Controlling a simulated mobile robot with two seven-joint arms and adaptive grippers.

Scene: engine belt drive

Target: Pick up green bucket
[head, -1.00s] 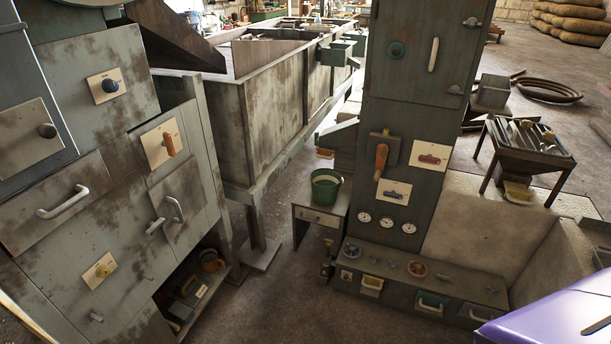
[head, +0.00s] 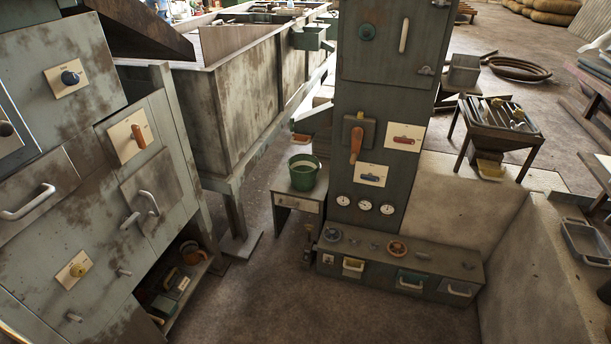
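The green bucket (head: 303,172) stands upright on a small grey side table (head: 299,201) near the middle of the head view. The table has a drawer in its front and stands just left of the tall green cabinet. The inside of the bucket looks pale near the rim, and I cannot tell what it holds. Neither of my grippers shows in this view.
A machine panel (head: 90,190) with handles and knobs fills the left. The tall cabinet (head: 384,140) and its low drawer bench (head: 400,264) stand right of the bucket. A large tank (head: 238,100) is behind. The floor (head: 270,290) in front is clear.

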